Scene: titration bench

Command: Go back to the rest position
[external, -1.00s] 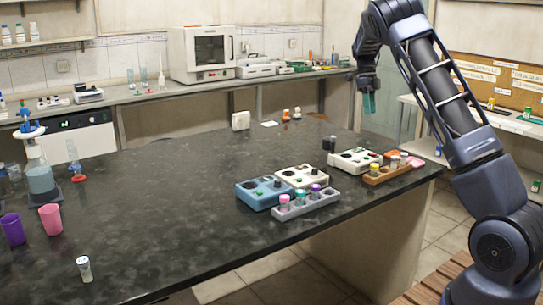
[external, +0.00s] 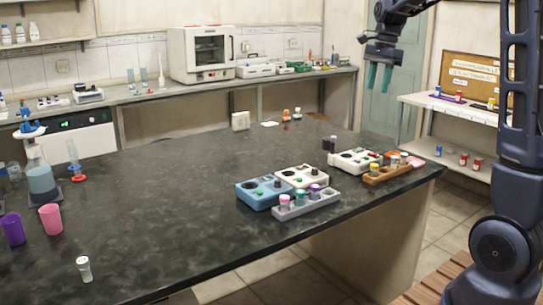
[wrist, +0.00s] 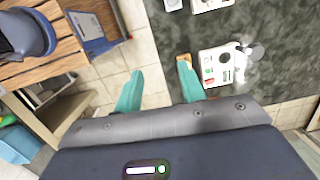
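My gripper (external: 379,77) hangs high above the far right part of the dark bench, fingers pointing down. Its two teal fingers stand apart with nothing between them. In the wrist view the gripper (wrist: 160,92) is also open and empty, with floor tiles and the bench edge beyond it. My arm rises at the right of the external view and reaches left at the top. The gripper touches nothing.
The dark bench (external: 150,210) holds a blue device (external: 262,194), white devices, a grey rack (external: 305,205) and an orange-brown rack (external: 388,175) of capped vials near its right end. Purple (external: 12,229) and pink (external: 50,219) cups stand at left. The bench middle is clear.

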